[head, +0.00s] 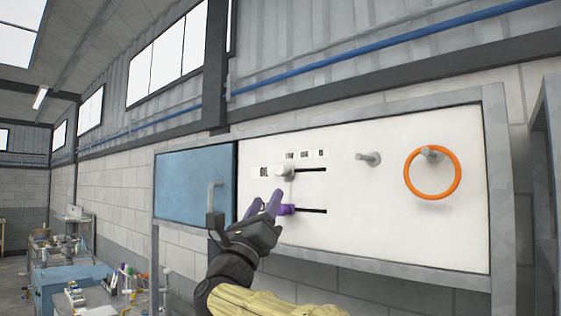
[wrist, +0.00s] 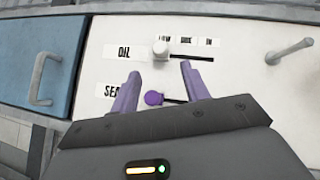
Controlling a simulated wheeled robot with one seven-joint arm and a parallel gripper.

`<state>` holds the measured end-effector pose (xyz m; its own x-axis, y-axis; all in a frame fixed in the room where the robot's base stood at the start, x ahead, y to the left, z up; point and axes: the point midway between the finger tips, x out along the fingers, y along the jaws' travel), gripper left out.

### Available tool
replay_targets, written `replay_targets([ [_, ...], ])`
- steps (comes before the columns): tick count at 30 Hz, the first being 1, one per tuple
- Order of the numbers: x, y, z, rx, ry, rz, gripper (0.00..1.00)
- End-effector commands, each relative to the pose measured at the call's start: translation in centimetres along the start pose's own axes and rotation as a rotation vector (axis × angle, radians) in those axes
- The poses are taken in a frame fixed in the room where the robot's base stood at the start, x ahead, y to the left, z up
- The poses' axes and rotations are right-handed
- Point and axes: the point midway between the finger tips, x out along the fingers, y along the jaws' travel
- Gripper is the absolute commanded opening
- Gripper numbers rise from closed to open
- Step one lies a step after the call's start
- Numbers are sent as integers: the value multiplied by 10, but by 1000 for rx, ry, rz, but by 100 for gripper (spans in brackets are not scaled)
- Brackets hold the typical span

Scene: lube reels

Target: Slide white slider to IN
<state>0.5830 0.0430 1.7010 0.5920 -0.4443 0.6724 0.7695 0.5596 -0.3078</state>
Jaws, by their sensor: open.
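The white slider (head: 285,172) sits at the left end of the upper dark slot (head: 312,170) on the white panel. In the wrist view the white slider (wrist: 161,48) is beside the OIL label (wrist: 124,52), and the IN label (wrist: 208,42) is above the slot's right end. My gripper (head: 265,202) is open and empty, just below the white slider in the head view. In the wrist view its purple fingers (wrist: 160,70) point up at the panel, spread to either side of the white slider's position, which lies beyond their tips.
A purple slider (wrist: 153,98) sits at the left of the lower slot, between my fingers in the wrist view. A blue door (head: 190,188) with a grey handle (head: 213,195) is at left. Right are a grey peg (head: 368,158) and an orange ring (head: 408,184) hanging on another peg.

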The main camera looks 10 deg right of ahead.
Motion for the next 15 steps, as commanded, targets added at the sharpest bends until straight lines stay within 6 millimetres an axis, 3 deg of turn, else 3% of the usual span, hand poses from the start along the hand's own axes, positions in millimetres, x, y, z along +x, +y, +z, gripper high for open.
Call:
replay_targets([
  [3,24,-1,3,0,1,0,46],
  [15,83,-1,3,0,0,1,46],
])
